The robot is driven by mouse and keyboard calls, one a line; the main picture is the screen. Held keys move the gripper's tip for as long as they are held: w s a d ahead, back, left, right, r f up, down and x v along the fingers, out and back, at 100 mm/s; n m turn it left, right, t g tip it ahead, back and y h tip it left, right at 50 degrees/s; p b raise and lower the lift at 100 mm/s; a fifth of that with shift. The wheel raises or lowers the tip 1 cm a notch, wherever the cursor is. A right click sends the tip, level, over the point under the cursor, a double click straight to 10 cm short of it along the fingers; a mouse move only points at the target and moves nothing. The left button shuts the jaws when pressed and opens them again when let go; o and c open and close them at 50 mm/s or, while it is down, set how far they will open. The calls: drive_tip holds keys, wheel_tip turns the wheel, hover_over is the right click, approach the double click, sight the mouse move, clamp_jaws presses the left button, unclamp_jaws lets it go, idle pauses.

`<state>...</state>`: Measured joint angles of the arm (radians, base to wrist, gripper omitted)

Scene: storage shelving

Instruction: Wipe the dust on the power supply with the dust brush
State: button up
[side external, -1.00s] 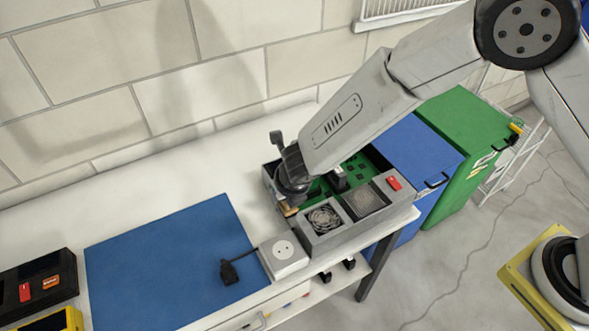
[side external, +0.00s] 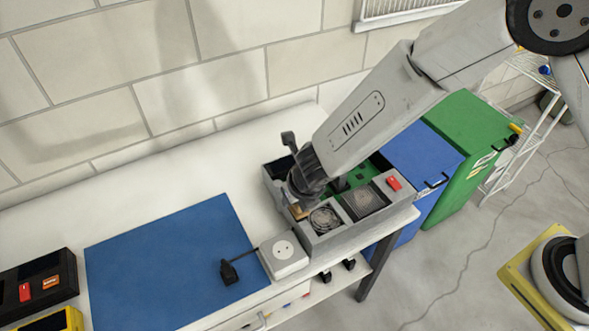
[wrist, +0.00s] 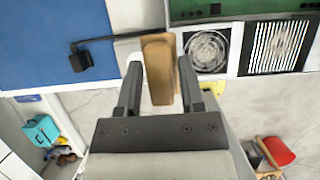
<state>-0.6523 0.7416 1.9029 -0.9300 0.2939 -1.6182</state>
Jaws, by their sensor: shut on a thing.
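My gripper (side external: 298,203) is shut on the dust brush; its two dark fingers flank the brush in the wrist view (wrist: 160,78). The brush shows as a tan wooden piece (wrist: 157,62) there, and as a small tan bit (side external: 299,212) in the side view. Its bristles cannot be made out. The power supply (side external: 347,209) is the grey unit along the near side of an open case, with a round fan (side external: 325,219) and a striped vent (wrist: 275,46). The brush is just left of the fan; contact cannot be told. Pale grey marks show on the fan (wrist: 207,51).
A green board (side external: 358,178) lies inside the case, partly hidden by my arm. A socket box (side external: 284,256) with a black plug (side external: 229,272) and a blue mat (side external: 165,260) are to the left. Blue (side external: 412,155) and green (side external: 470,135) bins stand right of the table.

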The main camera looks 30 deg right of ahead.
drive_tip(key=c, duration=0.5)
drive_tip(key=shift+d+r+m, duration=0.1)
drive_tip(key=shift+d+m, duration=0.3)
drive_tip(key=shift+d, duration=0.1)
drive_tip(key=d+m+h, duration=0.1)
drive_tip(key=d+m, duration=0.1)
drive_tip(key=d, duration=0.1)
drive_tip(key=d+r+m+h, duration=0.1)
drive_tip(key=d+m, duration=0.2)
drive_tip(key=s+d+m+g+h, duration=0.1)
drive_tip(key=d+m, duration=0.2)
drive_tip(key=shift+d+r, duration=0.1)
drive_tip(key=shift+r, duration=0.25)
